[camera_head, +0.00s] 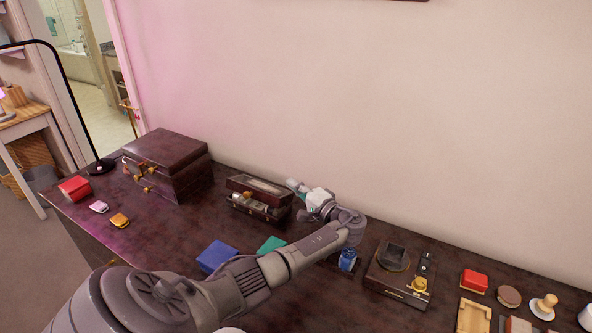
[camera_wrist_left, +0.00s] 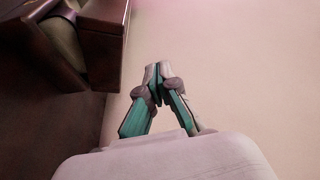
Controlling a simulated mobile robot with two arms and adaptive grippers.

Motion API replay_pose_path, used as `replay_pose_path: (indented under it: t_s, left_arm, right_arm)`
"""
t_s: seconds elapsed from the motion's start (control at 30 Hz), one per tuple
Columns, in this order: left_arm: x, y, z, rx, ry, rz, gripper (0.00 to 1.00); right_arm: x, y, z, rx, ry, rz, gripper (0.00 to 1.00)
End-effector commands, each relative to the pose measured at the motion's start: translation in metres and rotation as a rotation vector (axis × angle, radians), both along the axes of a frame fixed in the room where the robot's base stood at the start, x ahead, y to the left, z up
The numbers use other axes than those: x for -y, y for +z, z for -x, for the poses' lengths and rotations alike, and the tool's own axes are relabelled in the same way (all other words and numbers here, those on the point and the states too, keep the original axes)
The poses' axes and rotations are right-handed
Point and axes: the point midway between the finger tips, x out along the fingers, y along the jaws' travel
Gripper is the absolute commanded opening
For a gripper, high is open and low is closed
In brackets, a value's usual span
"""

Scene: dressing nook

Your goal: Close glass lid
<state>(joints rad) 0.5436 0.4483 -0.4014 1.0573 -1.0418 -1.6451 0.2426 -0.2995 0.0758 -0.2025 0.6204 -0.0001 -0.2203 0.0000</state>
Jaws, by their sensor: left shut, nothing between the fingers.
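A dark wooden box with a glass lid (camera_head: 259,184) stands on the dresser, left of my left gripper. The lid has a dark frame around a pale pane and appears raised at the back of the box (camera_head: 262,209). Shiny items show at the box's front. My left gripper (camera_head: 294,185) is just right of the lid, near its right end; whether it touches cannot be told. In the left wrist view the left gripper (camera_wrist_left: 154,76) is shut and empty, its fingertips together against the pale wall. A dark frame, likely the box's (camera_wrist_left: 104,40), shows at upper left there.
A large dark chest (camera_head: 170,155) stands to the left. Blue (camera_head: 217,256) and teal (camera_head: 271,244) boxes lie in front, near my arm. A dark stand (camera_head: 398,278) and small items are to the right. The wall (camera_head: 380,110) is close behind.

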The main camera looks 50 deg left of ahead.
Motion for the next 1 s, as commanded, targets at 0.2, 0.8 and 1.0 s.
replay_pose_path:
  t_s: [0.2,0.8,1.0]
  left_arm:
    - [0.001,-0.002,0.003,0.0,0.0,0.001,0.0]
    - [0.002,-0.002,0.003,0.0,-0.001,0.001,0.0]
    - [0.019,-0.004,0.003,0.001,-0.004,0.004,0.0]
  right_arm:
    - [0.004,0.0,0.0,0.0,0.001,0.005,0.4]
    - [0.006,0.0,0.001,0.0,-0.002,0.007,0.4]
    - [0.004,-0.005,-0.001,0.002,0.0,0.005,0.4]
